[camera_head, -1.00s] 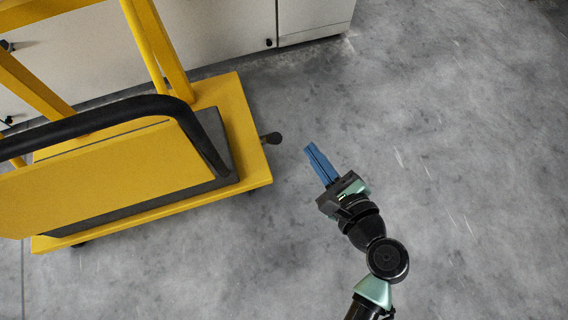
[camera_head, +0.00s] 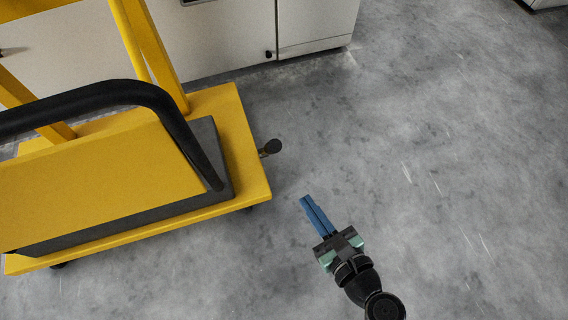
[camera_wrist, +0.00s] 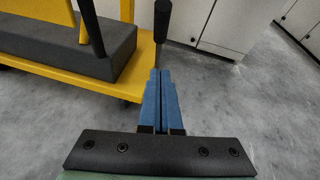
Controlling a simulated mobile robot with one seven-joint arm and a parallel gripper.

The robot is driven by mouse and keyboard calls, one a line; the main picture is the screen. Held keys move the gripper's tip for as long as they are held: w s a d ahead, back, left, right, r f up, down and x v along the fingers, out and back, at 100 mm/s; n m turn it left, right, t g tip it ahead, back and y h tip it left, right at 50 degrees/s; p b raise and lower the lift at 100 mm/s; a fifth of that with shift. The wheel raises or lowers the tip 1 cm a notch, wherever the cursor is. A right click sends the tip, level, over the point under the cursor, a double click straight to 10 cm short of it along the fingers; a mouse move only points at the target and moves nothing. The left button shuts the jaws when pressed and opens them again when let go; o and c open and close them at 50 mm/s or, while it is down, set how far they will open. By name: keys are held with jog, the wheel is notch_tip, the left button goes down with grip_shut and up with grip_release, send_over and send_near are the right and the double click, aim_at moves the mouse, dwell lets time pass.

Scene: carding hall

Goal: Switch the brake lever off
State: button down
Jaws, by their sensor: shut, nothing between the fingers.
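The brake lever (camera_head: 270,147) is a short lever with a dark knob at the right edge of the yellow cart (camera_head: 232,105). In the wrist view the lever (camera_wrist: 162,20) stands beyond my fingertips, its dark grip up and its thin rod running down behind them. My gripper (camera_head: 307,199) has blue fingers, shut together and empty. In the head view it is below and to the right of the lever, with clear floor showing between them. In the wrist view the fingers (camera_wrist: 161,72) overlap the lever's lower end; I cannot tell the depth gap there.
The cart has a black push handle (camera_head: 120,92), yellow posts and a dark grey block on its deck. White cabinets (camera_head: 315,22) stand behind it. The grey concrete floor (camera_head: 440,160) to the right is free.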

aim_at(267, 149)
jog(key=w+a+b, duration=0.5)
jog(key=w, duration=0.4)
jog(key=shift+w+f+b, duration=0.25)
jog(key=shift+w+b, duration=0.1)
jog(key=shift+w, duration=0.05)
